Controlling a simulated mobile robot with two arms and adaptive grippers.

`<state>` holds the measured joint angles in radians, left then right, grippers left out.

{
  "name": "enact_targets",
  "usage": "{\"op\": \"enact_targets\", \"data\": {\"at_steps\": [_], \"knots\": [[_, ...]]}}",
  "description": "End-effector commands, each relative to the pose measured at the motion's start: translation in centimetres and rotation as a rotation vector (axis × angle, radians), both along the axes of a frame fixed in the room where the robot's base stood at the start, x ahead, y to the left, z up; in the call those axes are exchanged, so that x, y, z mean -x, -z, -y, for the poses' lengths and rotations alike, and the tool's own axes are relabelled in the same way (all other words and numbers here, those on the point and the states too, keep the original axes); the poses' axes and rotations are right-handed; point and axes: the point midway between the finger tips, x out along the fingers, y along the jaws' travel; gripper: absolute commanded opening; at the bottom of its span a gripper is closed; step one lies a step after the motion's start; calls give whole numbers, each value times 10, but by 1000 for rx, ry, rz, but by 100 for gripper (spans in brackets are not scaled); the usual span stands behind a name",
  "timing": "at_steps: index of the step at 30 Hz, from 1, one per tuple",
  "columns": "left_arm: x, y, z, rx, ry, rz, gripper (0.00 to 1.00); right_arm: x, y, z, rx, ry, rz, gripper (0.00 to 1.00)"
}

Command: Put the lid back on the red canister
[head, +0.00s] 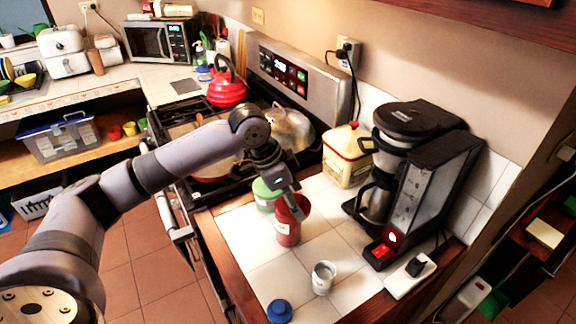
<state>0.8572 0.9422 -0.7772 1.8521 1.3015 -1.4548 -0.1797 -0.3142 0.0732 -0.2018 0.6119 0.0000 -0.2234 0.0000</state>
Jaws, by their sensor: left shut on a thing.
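The red canister (287,233) stands on the white tiled counter, roughly upright, with a pale label low on its side. Its top looks open, with a darker red inside at the right, but my gripper covers part of the rim. My left gripper (291,208) reaches down from the upper left and is shut on the red canister at its upper part. The far finger is hidden. A small round blue lid-like piece (279,311) with a raised middle lies at the counter's front edge. I cannot tell which canister it belongs to. My right gripper is not in view.
A grey metal cup (323,277) stands right of the blue piece. A green canister (265,196) is close behind the red one. A cream container (346,160), coffee maker (405,185) and power strip (411,275) stand right. The stove with a red kettle (227,92) is behind.

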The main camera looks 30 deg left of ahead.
Motion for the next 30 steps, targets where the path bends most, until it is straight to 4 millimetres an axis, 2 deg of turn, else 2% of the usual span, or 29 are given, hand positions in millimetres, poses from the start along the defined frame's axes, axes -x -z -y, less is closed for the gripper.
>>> {"op": "enact_targets", "data": {"at_steps": [1, 5, 12, 15, 23, 30], "knots": [[-6, -9, -4, 2, 51, -1, 47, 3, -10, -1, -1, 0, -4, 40], [-18, -18, -14, 2, 207, -1, 47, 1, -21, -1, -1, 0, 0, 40], [-33, -28, -30, -1, 420, 1, 47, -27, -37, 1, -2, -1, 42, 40], [-36, -30, -33, -2, 465, 2, 47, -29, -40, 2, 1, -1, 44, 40], [-37, -23, -36, -4, 492, 1, 47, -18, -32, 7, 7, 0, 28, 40], [-37, -7, -36, -5, 490, 3, 47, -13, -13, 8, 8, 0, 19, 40]]}}
